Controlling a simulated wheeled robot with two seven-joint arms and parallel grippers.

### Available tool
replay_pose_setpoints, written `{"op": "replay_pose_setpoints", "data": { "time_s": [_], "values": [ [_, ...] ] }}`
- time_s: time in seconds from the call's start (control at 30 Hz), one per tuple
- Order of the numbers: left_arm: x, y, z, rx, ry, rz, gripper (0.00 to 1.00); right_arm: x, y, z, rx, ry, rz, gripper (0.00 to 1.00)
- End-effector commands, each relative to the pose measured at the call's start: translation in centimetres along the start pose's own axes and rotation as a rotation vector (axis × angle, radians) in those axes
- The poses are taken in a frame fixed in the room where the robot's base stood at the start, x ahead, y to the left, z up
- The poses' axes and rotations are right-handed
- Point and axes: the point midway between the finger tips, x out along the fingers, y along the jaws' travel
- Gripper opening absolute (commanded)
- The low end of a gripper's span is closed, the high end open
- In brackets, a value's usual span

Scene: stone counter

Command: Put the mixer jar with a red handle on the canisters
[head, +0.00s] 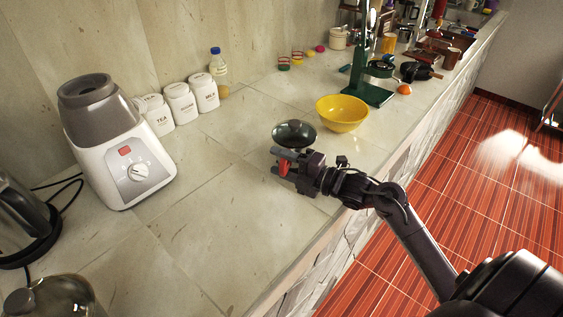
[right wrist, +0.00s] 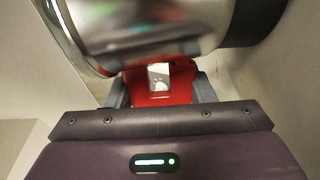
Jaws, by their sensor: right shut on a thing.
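The mixer jar (head: 294,133) with a red handle shows in the head view near the middle of the counter, as a dark, shiny round shape. My right gripper (head: 284,163) is shut on its red handle (head: 282,167). In the right wrist view the shiny metal jar (right wrist: 150,25) fills the top and the red handle (right wrist: 160,84) sits between the fingers. I cannot tell whether the jar touches the counter. The white canisters (head: 181,104) stand in a row by the wall at the left, apart from the jar. My left gripper is not in view.
A white and grey mixer base (head: 120,150) stands left of the canisters. A yellow bowl (head: 342,112) is just right of the jar, beside a green stand (head: 372,93). A bottle (head: 218,66) stands behind the canisters. The counter (head: 220,170) between jar and mixer base is clear.

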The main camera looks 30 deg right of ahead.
Motion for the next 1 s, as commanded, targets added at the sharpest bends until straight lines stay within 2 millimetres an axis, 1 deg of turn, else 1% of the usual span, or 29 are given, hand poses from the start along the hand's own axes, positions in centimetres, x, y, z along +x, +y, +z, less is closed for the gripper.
{"op": "replay_pose_setpoints", "data": {
  "time_s": [0.07,0.2,0.23,0.4,0.77,0.87,1.0],
  "values": [
    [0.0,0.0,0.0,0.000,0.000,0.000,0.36,0.0,0.2,0.0,-0.004,0.000,0.004,0.22],
    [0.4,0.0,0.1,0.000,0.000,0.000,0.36,0.0,-0.1,0.0,-0.004,0.000,0.004,0.22],
    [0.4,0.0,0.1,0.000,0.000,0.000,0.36,0.0,-0.3,0.0,0.000,0.000,0.000,0.50],
    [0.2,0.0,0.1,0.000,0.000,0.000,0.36,0.0,-0.2,0.0,0.001,0.000,0.000,0.71],
    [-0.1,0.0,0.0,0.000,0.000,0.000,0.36,-0.2,0.1,0.0,0.001,0.000,-0.001,0.71],
    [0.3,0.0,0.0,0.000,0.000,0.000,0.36,-1.6,-0.3,0.0,0.001,-0.001,-0.004,0.71],
    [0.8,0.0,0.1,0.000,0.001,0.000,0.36,-4.4,-0.3,0.0,0.001,-0.001,-0.005,0.71]
  ]
}}
